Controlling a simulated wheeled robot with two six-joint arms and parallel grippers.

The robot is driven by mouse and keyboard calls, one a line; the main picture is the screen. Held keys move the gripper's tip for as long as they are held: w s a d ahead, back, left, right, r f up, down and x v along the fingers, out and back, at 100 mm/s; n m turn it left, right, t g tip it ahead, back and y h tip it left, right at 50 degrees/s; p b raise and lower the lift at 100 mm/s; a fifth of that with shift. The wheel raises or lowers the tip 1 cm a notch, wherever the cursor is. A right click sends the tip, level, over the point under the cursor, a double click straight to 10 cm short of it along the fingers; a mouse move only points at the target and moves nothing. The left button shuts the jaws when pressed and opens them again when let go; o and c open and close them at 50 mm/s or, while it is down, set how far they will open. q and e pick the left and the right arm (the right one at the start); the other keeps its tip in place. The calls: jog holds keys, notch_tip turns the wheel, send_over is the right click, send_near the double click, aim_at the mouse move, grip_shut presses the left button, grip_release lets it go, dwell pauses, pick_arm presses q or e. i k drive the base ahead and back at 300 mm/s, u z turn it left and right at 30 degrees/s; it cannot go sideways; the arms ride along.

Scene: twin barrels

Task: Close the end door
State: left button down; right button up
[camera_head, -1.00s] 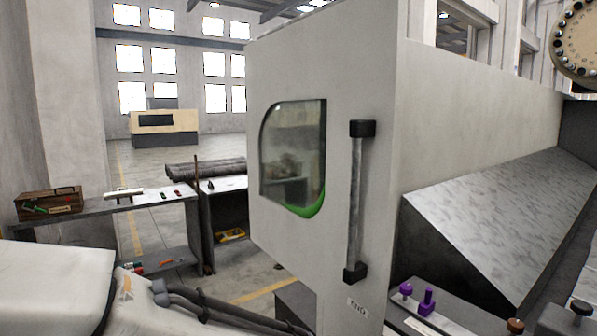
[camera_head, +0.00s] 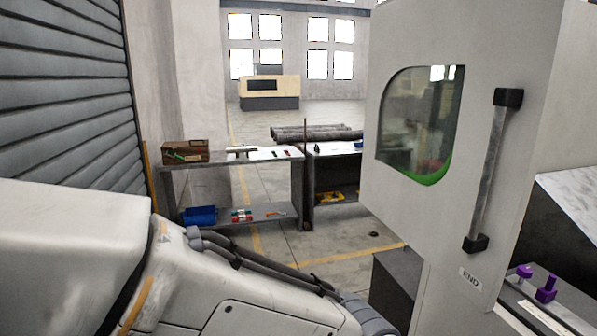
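The end door (camera_head: 399,209) is a pale grey panel at the right of the head view, with a rounded window (camera_head: 420,125) edged in green at the bottom. A vertical bar handle (camera_head: 489,170) with black end mounts is fixed near its right edge. A small label reading END (camera_head: 470,279) sits below the handle. The door stands out into the room; how far it is open is hard to tell. My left arm fills the lower left, with no gripper showing. My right gripper is also out of view. Nothing touches the handle.
Two purple-topped knobs (camera_head: 546,289) stand on a ledge at the lower right. A shelf bench (camera_head: 231,174) with a wooden toolbox (camera_head: 186,151) and tools is behind. A roller shutter (camera_head: 68,103) is at the left. Open floor lies between the bench and door.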

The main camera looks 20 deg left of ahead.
aim_at(465, 216)
jog(key=u, duration=3.8)
jog(key=i, duration=0.1)
jog(key=z, duration=2.35)
jog(key=i, duration=1.65)
jog(key=z, duration=0.35)
jog(key=i, duration=1.05)
jog(key=z, duration=1.15)
jog(key=i, duration=0.5)
jog(key=z, duration=0.4)
